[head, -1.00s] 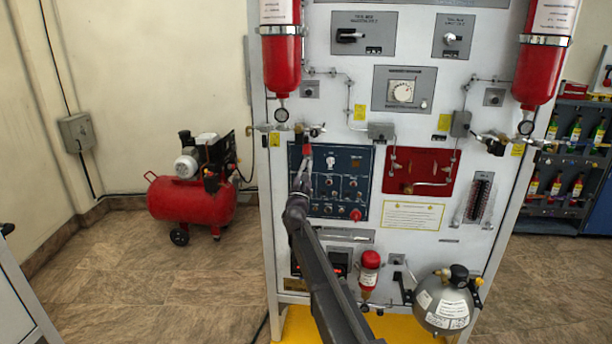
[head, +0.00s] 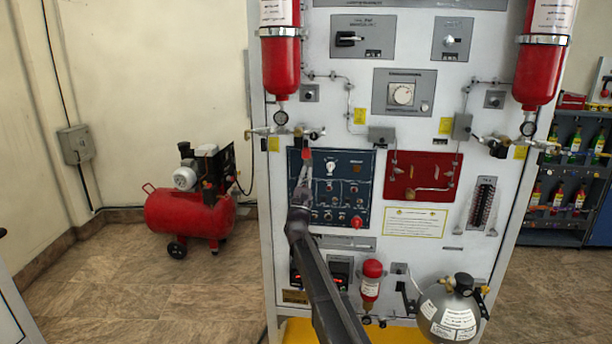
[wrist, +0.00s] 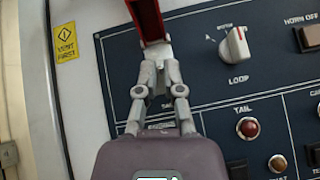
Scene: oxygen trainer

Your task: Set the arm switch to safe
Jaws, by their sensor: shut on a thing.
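The arm switch appears to be the red lever or guard (wrist: 147,18) at the upper left of the dark blue panel (head: 357,217). In the head view the red part (head: 306,153) sits just above my gripper (head: 305,168). In the wrist view my gripper (wrist: 156,62) has its fingers close together, shut on the lower end of the red part. The top of the red part is cut off by the frame edge. My fingers and wrist hide the switch base and most of its label, so its position cannot be read.
A white-pointer LOOP knob (wrist: 236,46) is right of my gripper, with a TAIL lamp (wrist: 248,128) below it. A red panel (head: 424,170) is to the right. A red cylinder (head: 280,68) hangs above. A red compressor (head: 188,213) stands on the floor at left.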

